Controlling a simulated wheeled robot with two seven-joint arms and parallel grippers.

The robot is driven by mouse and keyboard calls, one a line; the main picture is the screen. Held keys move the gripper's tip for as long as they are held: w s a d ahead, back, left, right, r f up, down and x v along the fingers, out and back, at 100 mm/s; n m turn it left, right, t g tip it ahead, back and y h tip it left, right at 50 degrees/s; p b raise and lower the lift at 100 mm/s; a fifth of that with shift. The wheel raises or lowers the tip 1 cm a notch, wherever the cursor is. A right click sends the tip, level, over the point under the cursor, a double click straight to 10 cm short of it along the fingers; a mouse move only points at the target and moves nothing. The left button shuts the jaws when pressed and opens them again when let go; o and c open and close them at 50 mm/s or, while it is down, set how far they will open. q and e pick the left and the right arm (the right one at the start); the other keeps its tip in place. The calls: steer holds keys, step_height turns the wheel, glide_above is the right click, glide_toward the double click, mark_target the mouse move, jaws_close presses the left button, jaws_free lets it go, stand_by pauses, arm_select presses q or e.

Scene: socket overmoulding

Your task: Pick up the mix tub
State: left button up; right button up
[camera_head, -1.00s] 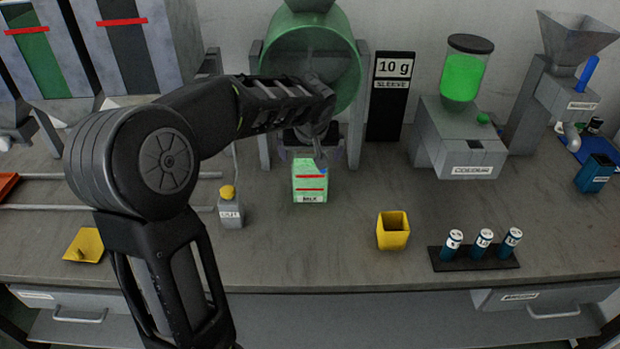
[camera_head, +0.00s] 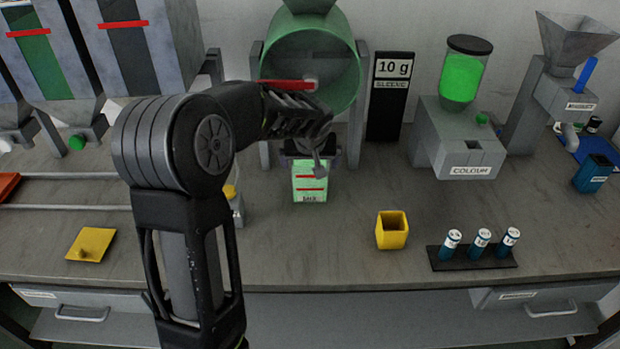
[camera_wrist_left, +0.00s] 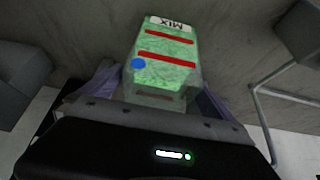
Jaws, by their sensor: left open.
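The mix tub (camera_head: 309,188) is a green, see-through box with two red stripes and a white label, upright on the bench in front of the green drum. In the left wrist view the mix tub (camera_wrist_left: 166,52) shows its MIX label and a blue dot. My left gripper (camera_head: 311,158) is at the tub's upper, far part, partly hidden by my own wrist. In the left wrist view my left gripper (camera_wrist_left: 158,92) is open, with a finger on each side of the tub. Whether the fingers touch it I cannot tell. My right gripper is not in view.
The green drum (camera_head: 340,80) stands close behind the tub. A yellow cup (camera_head: 392,231) and a black rack (camera_head: 474,259) with blue-and-white tubes are to the right. A small grey container with a yellow top (camera_head: 238,208) is partly behind my left arm.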

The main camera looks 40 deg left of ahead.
arm_select(q)
steer(key=shift+c, duration=0.6)
steer(key=c, duration=1.8)
steer(key=shift+c, duration=0.3)
steer(key=shift+r, duration=0.15)
